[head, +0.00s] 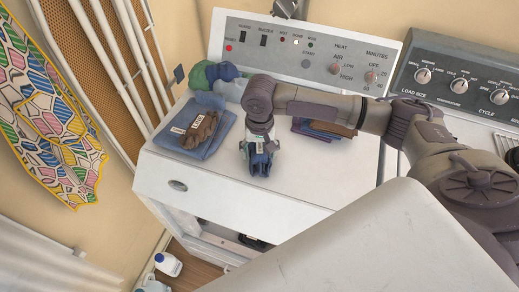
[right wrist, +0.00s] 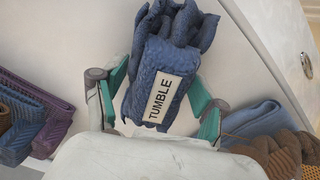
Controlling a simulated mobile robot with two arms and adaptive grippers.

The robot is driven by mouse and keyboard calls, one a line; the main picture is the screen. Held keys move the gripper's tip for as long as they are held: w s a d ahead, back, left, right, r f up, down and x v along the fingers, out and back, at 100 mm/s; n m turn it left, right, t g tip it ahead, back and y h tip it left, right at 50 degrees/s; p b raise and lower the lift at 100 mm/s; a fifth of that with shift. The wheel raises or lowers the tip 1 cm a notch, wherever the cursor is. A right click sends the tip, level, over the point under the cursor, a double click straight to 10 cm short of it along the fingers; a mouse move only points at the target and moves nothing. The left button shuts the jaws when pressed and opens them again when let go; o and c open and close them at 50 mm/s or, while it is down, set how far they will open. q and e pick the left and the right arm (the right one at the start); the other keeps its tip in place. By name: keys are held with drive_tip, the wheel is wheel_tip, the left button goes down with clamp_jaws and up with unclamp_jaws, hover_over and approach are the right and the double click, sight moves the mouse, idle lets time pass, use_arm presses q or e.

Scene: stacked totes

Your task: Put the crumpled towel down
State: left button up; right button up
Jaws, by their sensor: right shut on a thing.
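A dark blue crumpled towel (right wrist: 150,55) with a white label reading TUMBLE is between the teal fingers of my right gripper (right wrist: 159,100) in the right wrist view. The fingers are shut on it from both sides. In the head view my right gripper (head: 260,152) points down over the front part of the white machine top (head: 225,178), and the blue towel (head: 261,166) shows small below it. I cannot tell whether the towel touches the top. My left gripper is not in view.
Left of the gripper, a brown crumpled cloth (head: 198,131) lies on a blue folded towel (head: 220,137). Green and blue cloths (head: 222,72) are heaped behind. Folded cloths (head: 322,128) lie to the right. A control panel (head: 305,50) rises at the back. The top's front edge is close.

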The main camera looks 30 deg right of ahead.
sight(260, 147)
drive_tip(key=o, duration=1.3)
drive_tip(key=shift+f, duration=0.1)
drive_tip(key=shift+o, duration=0.2)
drive_tip(key=shift+r, duration=0.45)
wheel_tip(260, 147, up, 12)
drive_tip(key=shift+f+b, duration=0.2)
drive_tip(key=shift+b, duration=0.75)
